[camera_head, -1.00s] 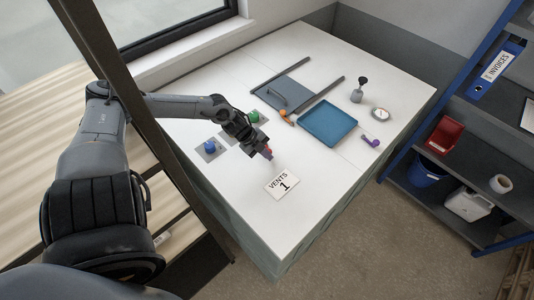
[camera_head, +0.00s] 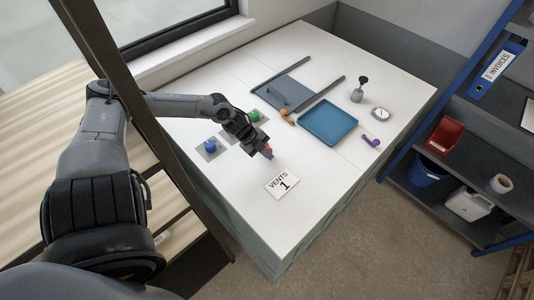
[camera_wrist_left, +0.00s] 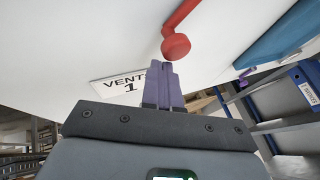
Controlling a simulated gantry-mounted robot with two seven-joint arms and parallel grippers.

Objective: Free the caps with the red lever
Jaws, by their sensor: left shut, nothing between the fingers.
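The red lever (camera_wrist_left: 181,24) shows in the left wrist view as a red bar with a round knob. Its knob is just beyond my left gripper's fingertips; whether they touch I cannot tell. My left gripper (camera_wrist_left: 162,66) has purple fingers, shut with nothing between them. In the head view, the left gripper (camera_head: 266,154) is low over the table above the "VENTS 1" card, hiding most of the lever. A blue cap (camera_head: 210,145) sits on a grey plate at its left. A green cap (camera_head: 254,115) sits on another plate behind it. The plate between is mostly hidden.
The "VENTS 1" card (camera_head: 282,185) lies in front. A blue tray (camera_head: 328,139), an orange piece (camera_head: 286,115), a purple piece (camera_head: 371,142), a dial (camera_head: 381,114) and a grey plate between dark rails (camera_head: 322,93) are farther right or back. The front right tabletop is clear.

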